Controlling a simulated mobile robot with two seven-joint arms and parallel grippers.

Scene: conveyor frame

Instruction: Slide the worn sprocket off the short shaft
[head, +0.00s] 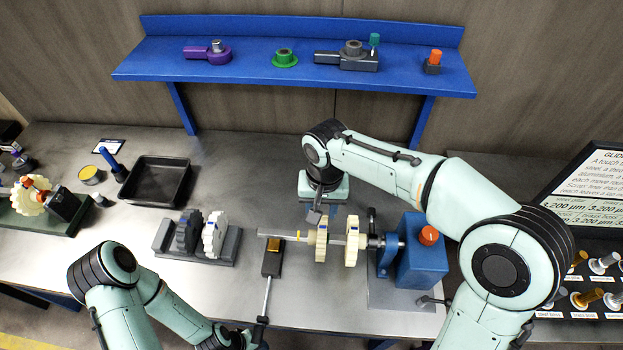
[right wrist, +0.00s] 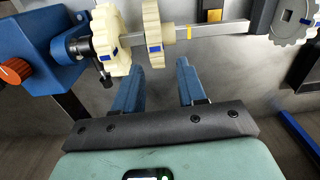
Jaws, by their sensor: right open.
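Two cream toothed sprockets sit on a horizontal metal shaft (head: 337,240): an outer one (head: 321,243) and an inner one (head: 352,245) near the blue motor block. I cannot tell which is the worn one. In the right wrist view, the outer sprocket (right wrist: 153,35) shows a blue mark, with a yellow band (right wrist: 187,33) on the shaft beside it. My right gripper (right wrist: 157,88) is open and empty, its blue fingers just short of the shaft, roughly facing the outer sprocket. My left gripper (head: 258,332) is at the bench's front edge, its jaws unclear.
The blue motor block (head: 420,262) with an orange knob stands right of the shaft. A black and yellow piece (head: 272,262) is by the shaft's free end. A rack (head: 200,250) holds a dark and a white gear. A black tray (head: 157,182) is empty. A blue shelf (head: 280,72) overhangs the back.

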